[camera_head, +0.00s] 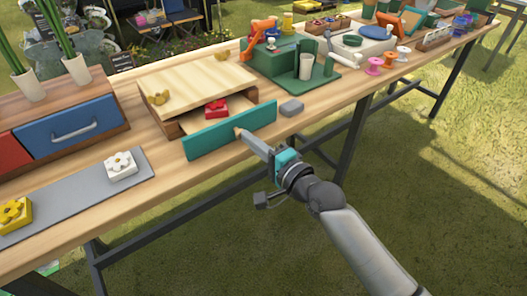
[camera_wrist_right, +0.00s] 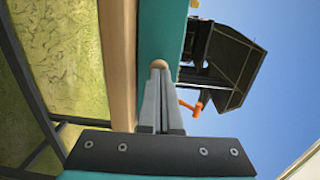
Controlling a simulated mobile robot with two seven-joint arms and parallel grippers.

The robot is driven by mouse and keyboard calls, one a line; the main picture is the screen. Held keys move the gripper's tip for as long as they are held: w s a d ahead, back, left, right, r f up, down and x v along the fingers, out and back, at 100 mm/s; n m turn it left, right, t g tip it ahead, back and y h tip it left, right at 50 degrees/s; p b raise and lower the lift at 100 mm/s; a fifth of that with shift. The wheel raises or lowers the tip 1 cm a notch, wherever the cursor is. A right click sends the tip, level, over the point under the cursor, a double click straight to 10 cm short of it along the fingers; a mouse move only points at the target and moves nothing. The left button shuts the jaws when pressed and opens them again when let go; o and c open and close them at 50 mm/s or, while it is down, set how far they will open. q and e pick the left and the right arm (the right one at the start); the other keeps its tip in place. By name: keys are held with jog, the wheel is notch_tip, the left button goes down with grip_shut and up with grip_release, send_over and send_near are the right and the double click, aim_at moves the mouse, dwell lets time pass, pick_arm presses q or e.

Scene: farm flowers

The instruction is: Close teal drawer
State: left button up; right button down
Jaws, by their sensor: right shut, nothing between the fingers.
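The teal drawer (camera_head: 231,130) is pulled out from a light wooden box (camera_head: 197,83) on the table. A red block (camera_head: 216,108) with a bow-like shape lies inside it. A round wooden knob (camera_head: 238,132) sits on its teal front. My right gripper (camera_head: 243,136) is shut, with its fingertips at the knob. In the right wrist view, the shut fingers (camera_wrist_right: 159,72) point at the knob (camera_wrist_right: 158,64) and appear to touch it. The teal front (camera_wrist_right: 160,30) fills the middle of that view. My left gripper is not in view.
A grey block (camera_head: 291,107) lies right of the drawer. A chest with a blue drawer (camera_head: 72,128) stands left, with a grey mat (camera_head: 75,196) before it holding white and yellow flower blocks.

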aim_at(237, 125)
jog(key=b+x, duration=0.1)
jog(key=x, duration=0.6)
jog(key=shift+w+r+b, duration=0.15)
jog(key=shift+w+b, duration=0.15)
jog(key=shift+b, duration=0.05)
jog(key=shift+w+a, duration=0.15)
jog(key=shift+w, duration=0.15)
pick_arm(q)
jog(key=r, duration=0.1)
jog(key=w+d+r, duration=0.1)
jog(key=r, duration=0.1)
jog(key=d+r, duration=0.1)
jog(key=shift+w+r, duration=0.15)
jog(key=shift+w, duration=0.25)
pick_arm(e)
jog(key=shift+a+r, duration=0.1)
jog(key=shift+r, duration=0.15)
jog(key=shift+r, duration=0.1)
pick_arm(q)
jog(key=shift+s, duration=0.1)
